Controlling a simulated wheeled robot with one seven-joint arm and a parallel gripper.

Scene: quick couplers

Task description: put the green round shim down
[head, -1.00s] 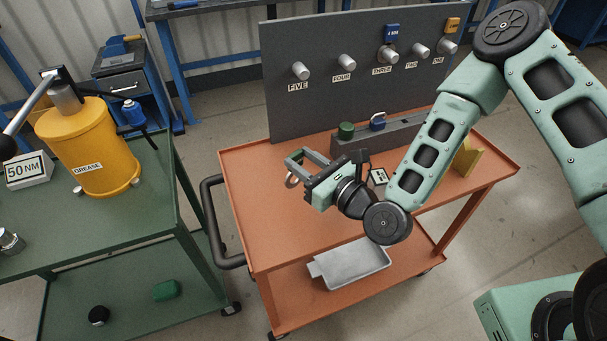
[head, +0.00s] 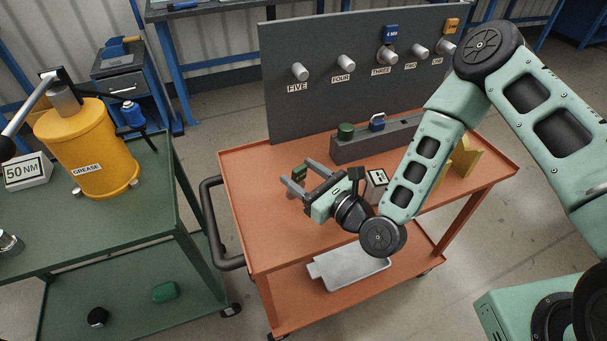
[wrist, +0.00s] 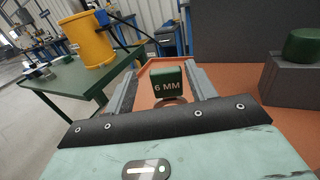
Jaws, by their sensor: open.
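The green shim (wrist: 168,82), a green block marked 6 MM with a greyish part below it, stands on the orange cart top (head: 250,228). In the head view it shows partly (head: 299,173) near my fingertips. My gripper (head: 297,174) is open, low over the left part of the cart top, with one finger on each side of the shim. In the wrist view, gaps show between the shim and both fingers. The shim's lower part is hard to make out.
A grey block (head: 372,145) at the back of the cart bears a green cylinder (head: 345,131) and a blue-tagged piece (head: 377,122). Behind is a grey peg board (head: 320,105) with labelled pegs. A white marked block (head: 376,182) and a yellow bracket (head: 462,160) stand rightward. The left front top is clear.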

